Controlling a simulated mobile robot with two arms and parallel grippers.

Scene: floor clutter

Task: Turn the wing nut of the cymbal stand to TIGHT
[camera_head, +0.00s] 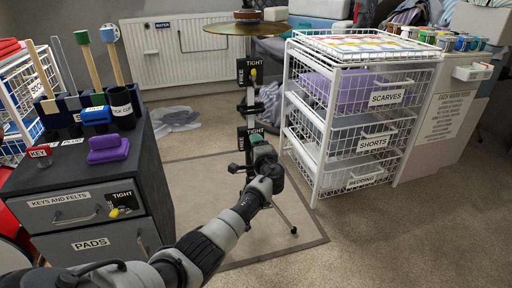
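The cymbal stand (249,98) stands on the mat, with a brass cymbal (228,29) on top. Its upper black plate reads FREE at the side and TIGHT along the top, with a small yellow wing nut (253,73) on it. A second black plate (242,138) with the same words sits lower on the pole. My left gripper (258,143) is at this lower plate, next to a small green part. The gripper covers much of the plate, and its fingers cannot be made out. My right gripper is not in view.
A wire basket unit (318,110) stands close to the right of the stand. A dark drawer cabinet (78,190) at left carries mallets, a black cup (122,104) and another TIGHT plate with a yellow knob (114,212). The stand's legs spread over the beige mat (185,180). Carpet is open at front right.

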